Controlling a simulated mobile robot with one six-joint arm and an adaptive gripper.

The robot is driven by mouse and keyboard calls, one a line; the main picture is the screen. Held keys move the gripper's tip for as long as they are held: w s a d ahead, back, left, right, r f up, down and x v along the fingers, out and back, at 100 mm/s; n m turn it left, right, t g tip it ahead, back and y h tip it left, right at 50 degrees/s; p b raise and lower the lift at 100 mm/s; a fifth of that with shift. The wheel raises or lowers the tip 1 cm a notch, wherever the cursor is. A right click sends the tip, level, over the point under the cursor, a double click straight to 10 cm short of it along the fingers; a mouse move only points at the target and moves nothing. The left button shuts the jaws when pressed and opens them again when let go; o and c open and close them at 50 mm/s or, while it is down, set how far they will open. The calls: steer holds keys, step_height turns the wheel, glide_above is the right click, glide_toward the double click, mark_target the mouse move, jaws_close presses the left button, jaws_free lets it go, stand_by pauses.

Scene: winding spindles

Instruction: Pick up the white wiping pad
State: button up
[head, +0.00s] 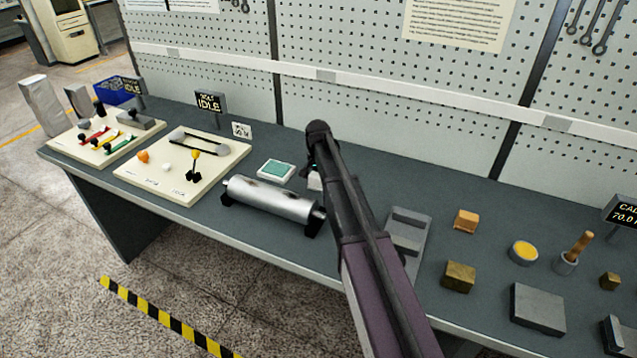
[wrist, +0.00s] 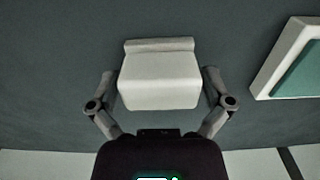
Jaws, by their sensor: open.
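The white wiping pad (wrist: 158,80) is a pale block on the dark grey bench top in the wrist view. My gripper (wrist: 160,80) is open, with one finger on each side of the pad. Narrow gaps seem to show between the fingers and the pad's sides, and I cannot tell whether either touches. In the head view only a small part of the pad (head: 314,181) shows, behind the metal cylinder. My arm hides the rest of it and most of my gripper there.
A white tray with a green inset (head: 276,170) lies left of the pad. A metal cylinder on black supports (head: 270,199) lies in front. A grey stepped block (head: 408,230) is to the right of my arm. The pegboard wall (head: 290,50) stands behind the bench (head: 150,190).

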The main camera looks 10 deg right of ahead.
steer(key=c, duration=0.9)
steer(key=shift+r, duration=0.1)
step_height(320, 180, up, 10)
steer(key=p, duration=1)
steer(key=o, duration=0.5)
steer(key=shift+s, duration=0.1)
steer(key=c, duration=0.4)
